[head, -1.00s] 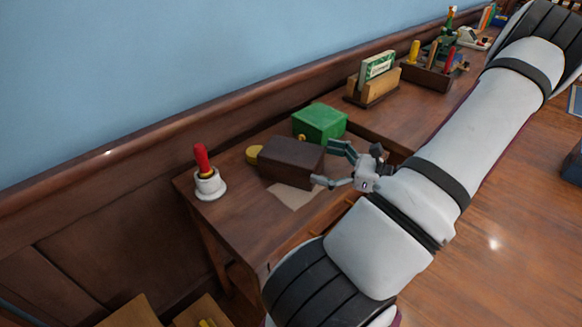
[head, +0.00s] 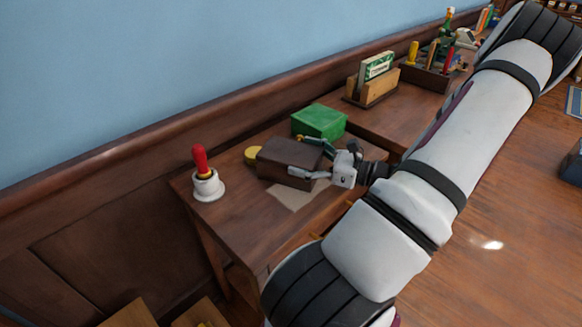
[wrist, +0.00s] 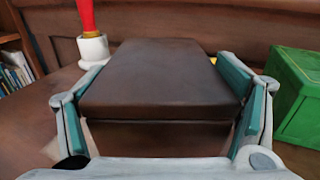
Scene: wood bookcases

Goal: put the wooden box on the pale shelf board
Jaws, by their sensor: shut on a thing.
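The wooden box (head: 284,158) is dark brown and lidded. It is on or just above the desk; I cannot tell which. My gripper (head: 305,157) is shut on it, one finger along each side. In the wrist view the box (wrist: 160,85) fills the space between the teal-padded fingers, with its lid up and level. Its underside is hidden. Pale wooden boards (head: 130,313) show at the bottom left of the head view, cut off by the frame edge; I cannot tell for certain whether they are the pale shelf board.
A red-handled white bell (head: 207,184) stands left of the box. A green box (head: 319,121) and a yellow round thing (head: 252,155) are close behind it. A pale sheet (head: 292,196) lies on the desk (head: 240,222) in front. A card holder (head: 372,85) stands farther back.

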